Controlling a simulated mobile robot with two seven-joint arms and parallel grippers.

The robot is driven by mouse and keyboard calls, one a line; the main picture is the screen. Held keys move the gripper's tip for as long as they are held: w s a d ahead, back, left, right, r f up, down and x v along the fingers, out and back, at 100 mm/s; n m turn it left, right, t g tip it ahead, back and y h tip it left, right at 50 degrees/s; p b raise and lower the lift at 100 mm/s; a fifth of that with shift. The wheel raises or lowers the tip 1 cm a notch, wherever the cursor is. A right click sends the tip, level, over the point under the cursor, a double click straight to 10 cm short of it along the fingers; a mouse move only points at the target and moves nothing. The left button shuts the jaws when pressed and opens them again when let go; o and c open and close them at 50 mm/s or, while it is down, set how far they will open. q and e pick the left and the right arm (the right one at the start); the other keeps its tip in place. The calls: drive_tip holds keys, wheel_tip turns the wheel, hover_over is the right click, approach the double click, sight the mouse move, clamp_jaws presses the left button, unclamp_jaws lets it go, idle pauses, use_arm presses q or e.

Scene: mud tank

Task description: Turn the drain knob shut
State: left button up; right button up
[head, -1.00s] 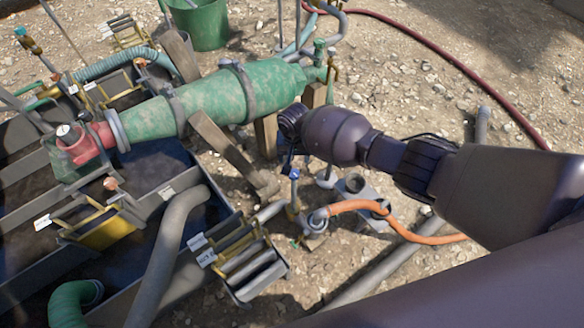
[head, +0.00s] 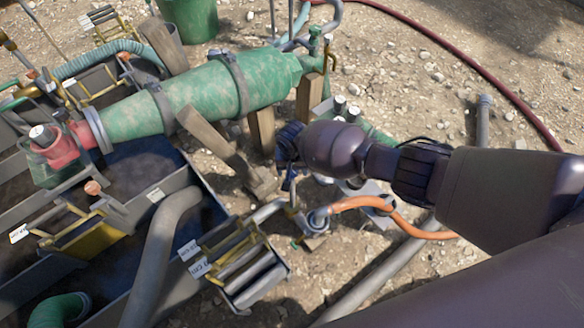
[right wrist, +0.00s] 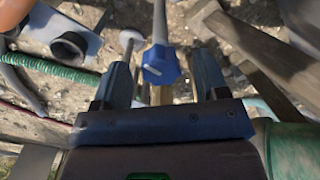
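The drain knob (right wrist: 160,66) is blue with a pale line across its face, and sits at the end of a grey rod in the right wrist view. My right gripper (right wrist: 161,75) is open, with one finger on each side of the knob and a visible gap to both. In the head view my right gripper (head: 287,172) is over the valve by the orange hose (head: 365,203), and mostly hides the knob. My left gripper is not in view.
The green mottled cylinder (head: 205,97) with wooden props (head: 262,130) lies left of my right gripper. A metal tank with grey dividers (head: 120,215) fills the left. A rack of grey bars (head: 240,265) stands below. Gravelly ground lies to the right.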

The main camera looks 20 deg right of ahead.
drive_tip(key=c, duration=0.7)
drive_tip(key=shift+c, duration=0.9)
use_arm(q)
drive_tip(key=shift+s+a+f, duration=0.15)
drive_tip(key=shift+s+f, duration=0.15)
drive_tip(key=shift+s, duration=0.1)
